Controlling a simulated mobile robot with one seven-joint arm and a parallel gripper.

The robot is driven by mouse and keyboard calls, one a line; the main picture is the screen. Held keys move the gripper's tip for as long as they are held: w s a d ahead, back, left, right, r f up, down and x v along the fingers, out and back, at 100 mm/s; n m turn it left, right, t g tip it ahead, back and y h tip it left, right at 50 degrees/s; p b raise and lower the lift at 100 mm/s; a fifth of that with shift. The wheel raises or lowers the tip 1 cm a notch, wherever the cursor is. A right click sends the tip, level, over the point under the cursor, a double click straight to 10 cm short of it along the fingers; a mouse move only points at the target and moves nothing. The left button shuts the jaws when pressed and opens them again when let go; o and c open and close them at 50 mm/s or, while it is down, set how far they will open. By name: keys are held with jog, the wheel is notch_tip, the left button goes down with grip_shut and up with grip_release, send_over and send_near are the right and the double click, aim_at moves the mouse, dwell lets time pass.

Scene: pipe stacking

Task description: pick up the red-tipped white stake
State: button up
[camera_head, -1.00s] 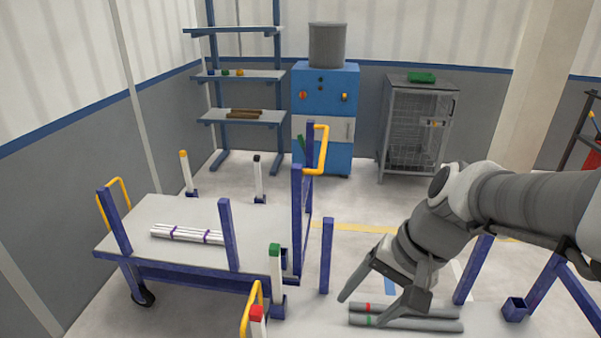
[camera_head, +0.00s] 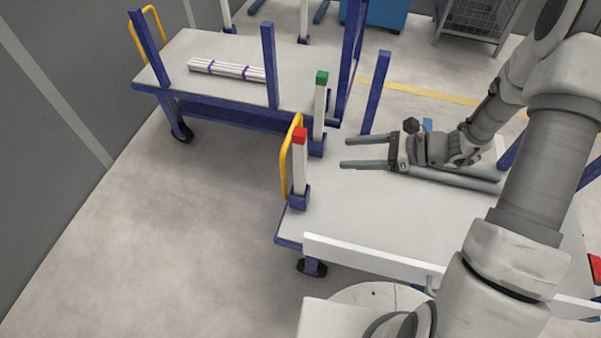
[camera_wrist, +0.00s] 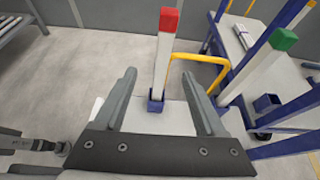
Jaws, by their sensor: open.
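The red-tipped white stake (camera_head: 299,165) stands upright in a blue socket at the near cart's left corner in the head view. In the wrist view the stake (camera_wrist: 162,60) rises between and beyond my fingertips, its red top above them. My gripper (camera_head: 342,151) is open and empty, its fingers pointing left toward the stake with a gap between. The gripper also shows in the wrist view (camera_wrist: 157,80), with a finger on each side of the stake's line. The fingers do not touch the stake.
A green-tipped white stake (camera_head: 320,100) stands close behind, also in the wrist view (camera_wrist: 262,72). A yellow handle (camera_head: 289,150) curves beside the red-tipped stake. Grey pipes (camera_head: 468,180) lie under my wrist. A second cart (camera_head: 200,50) holds white pipes (camera_head: 227,69). Floor at left is clear.

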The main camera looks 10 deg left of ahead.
aim_at(305, 155)
jog(key=b+x, duration=0.1)
jog(key=x, duration=0.6)
jog(key=b+x, duration=0.1)
jog(key=x, duration=0.3)
jog(key=shift+w+a+f+b, duration=0.1)
jog(key=shift+w+f+b, duration=0.05)
jog(key=shift+f+b, duration=0.25)
jog(key=b+x, duration=0.1)
jog(key=x, duration=0.5)
jog(key=shift+w+b, duration=0.2)
jog(key=shift+b, duration=0.2)
jog(key=shift+a, duration=0.1)
grip_shut()
